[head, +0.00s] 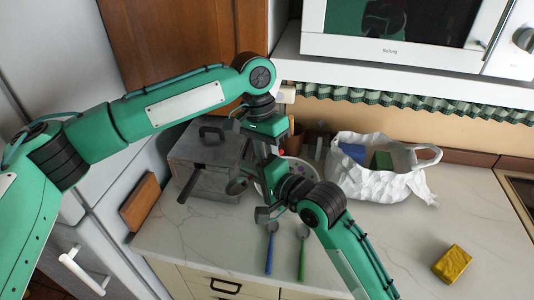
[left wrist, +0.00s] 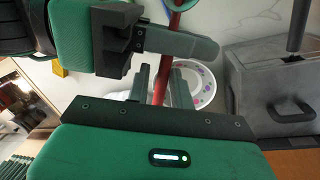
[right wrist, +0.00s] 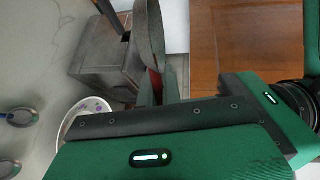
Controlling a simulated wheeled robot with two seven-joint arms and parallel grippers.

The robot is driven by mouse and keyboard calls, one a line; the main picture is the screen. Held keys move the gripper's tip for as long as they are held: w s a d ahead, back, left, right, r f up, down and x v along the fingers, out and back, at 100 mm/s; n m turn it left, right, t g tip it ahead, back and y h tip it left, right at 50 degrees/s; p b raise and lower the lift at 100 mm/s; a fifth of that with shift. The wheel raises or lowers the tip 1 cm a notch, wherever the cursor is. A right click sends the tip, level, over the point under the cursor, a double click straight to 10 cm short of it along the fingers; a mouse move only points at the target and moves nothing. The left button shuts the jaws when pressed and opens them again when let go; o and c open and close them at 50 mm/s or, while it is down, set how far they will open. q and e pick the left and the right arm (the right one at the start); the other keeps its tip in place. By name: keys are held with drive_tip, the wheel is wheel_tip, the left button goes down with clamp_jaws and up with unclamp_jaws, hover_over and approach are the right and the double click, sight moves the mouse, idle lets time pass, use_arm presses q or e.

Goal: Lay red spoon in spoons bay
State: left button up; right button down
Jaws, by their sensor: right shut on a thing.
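In the right wrist view a bit of red (right wrist: 155,82) shows between the right fingers. A blue-handled spoon (head: 270,250) and a green-handled spoon (head: 303,250) lie on the counter. I cannot make out a spoons bay.
A grey box with a handle (head: 190,155) stands at the back left. A white dotted bowl (left wrist: 205,85) is behind the grippers. A white bag (head: 375,185) stands at the back, a yellow sponge (head: 452,263) at right. The counter's right middle is clear.

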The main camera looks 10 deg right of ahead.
use_arm(q)
clamp_jaws()
use_arm(e)
drive_tip(key=c, duration=1.5)
unclamp_jaws()
drive_tip(key=shift+c, duration=0.2)
drive_tip(key=shift+o, duration=0.2)
drive_tip(key=shift+d, duration=0.1)
